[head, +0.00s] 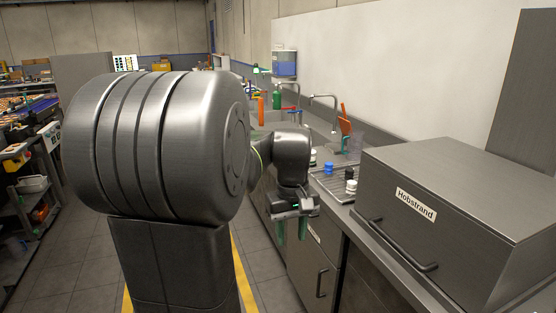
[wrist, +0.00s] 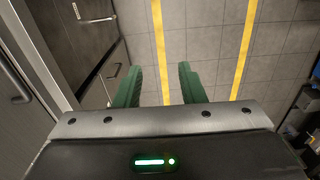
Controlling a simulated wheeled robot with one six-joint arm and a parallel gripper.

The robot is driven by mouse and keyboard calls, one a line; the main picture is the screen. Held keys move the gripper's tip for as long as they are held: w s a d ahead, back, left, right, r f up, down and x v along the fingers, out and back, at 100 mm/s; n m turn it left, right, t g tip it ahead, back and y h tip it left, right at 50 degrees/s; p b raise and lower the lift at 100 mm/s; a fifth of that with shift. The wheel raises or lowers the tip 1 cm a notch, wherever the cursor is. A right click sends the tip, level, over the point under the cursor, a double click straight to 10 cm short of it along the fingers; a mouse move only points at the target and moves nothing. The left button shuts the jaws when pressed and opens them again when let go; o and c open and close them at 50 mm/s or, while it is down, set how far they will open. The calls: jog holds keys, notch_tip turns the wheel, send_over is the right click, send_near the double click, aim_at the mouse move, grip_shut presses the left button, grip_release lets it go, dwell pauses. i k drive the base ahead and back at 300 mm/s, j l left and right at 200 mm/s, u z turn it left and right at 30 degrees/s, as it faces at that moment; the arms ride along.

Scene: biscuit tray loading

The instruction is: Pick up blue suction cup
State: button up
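A small blue piece (head: 328,168), which looks like the blue suction cup, stands on the ribbed metal drainboard (head: 336,183) right of my arm in the head view. It is too small there to make out its shape. My gripper (head: 291,230) hangs in front of the counter, lower than the drainboard and to the left of the blue piece. Its two green fingers point down and are apart with nothing between them. The wrist view shows the same open gripper (wrist: 160,86) above bare floor. The blue piece does not show in the wrist view.
Black and white pieces (head: 351,181) stand near the blue one. Another small blue and white item (head: 312,157) stands behind it. A large metal box labelled Hobstrand (head: 455,200) fills the counter's right side. Taps and sink lie behind. Tiled floor (wrist: 205,50) with yellow lines is clear.

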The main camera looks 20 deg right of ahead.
aim_at(328, 166)
jog(key=i+z, duration=0.2)
jog(key=i, duration=0.35)
jog(key=i+j+z, duration=0.1)
jog(key=i+z, duration=0.15)
jog(key=i, duration=0.35)
jog(key=i+j+z, duration=0.2)
jog(key=i, duration=0.35)
jog(key=i+l+z, duration=0.1)
jog(key=i+z, duration=0.25)
jog(key=i, duration=0.2)
jog(key=i+z, duration=0.35)
jog(key=i, duration=0.15)
